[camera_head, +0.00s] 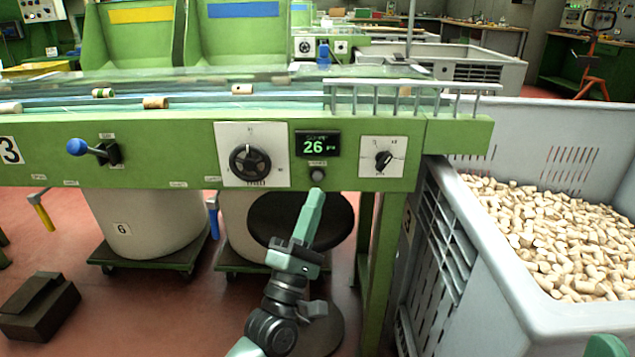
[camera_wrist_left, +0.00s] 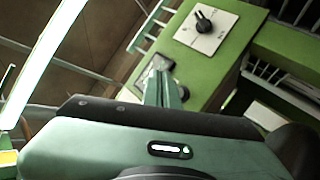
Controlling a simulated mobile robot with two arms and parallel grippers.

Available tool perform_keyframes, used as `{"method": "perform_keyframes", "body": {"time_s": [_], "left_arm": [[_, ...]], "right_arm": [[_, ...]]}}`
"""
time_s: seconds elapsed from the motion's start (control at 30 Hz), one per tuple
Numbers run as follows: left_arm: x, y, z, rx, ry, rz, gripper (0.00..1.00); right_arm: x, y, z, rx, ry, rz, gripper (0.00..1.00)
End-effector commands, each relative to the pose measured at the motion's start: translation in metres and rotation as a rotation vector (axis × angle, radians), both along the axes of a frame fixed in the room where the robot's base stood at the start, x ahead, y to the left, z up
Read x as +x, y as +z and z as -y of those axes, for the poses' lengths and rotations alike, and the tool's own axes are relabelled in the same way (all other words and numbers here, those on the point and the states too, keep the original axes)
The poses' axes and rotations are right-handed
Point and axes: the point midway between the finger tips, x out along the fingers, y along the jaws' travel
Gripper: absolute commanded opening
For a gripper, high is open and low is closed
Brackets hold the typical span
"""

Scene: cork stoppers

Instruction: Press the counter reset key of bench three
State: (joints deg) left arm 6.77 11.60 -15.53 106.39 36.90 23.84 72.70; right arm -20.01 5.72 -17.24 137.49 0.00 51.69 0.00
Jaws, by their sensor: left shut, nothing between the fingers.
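The counter display (camera_head: 318,144) on the green bench front reads 26 in green digits. The grey round reset key (camera_head: 317,174) sits just below it. In the left wrist view the shut fingers (camera_wrist_left: 162,86) point at the panel by the dark display (camera_wrist_left: 155,72), and the key is hidden. My right gripper is not clearly in view.
A large black dial (camera_head: 250,162) is left of the display and a small black switch (camera_head: 383,160) is right of it. A blue-knobbed lever (camera_head: 77,146) is further left. A grey crate (camera_head: 530,301) of corks stands at the right. A round black stool seat (camera_head: 270,222) is below the bench.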

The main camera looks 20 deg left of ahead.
Motion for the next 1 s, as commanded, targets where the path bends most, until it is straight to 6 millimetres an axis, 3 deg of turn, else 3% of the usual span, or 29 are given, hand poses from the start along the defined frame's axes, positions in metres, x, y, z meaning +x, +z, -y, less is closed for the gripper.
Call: {"method": "perform_keyframes", "body": {"time_s": [0.2, 0.37, 1.0], "left_arm": [[0.027, -0.002, -0.008, 0.001, 0.001, 0.001, 0.0], [0.037, -0.001, -0.011, 0.002, 0.001, 0.0, 0.0], [0.04, 0.0, -0.012, 0.001, 0.0, -0.001, 0.0]], "right_arm": [[0.0, -0.013, 0.0, -0.001, -0.001, -0.002, 0.36], [0.0, -0.016, 0.0, -0.001, -0.001, -0.002, 0.36], [0.0, -0.016, 0.0, -0.001, 0.0, -0.003, 0.36]]}}
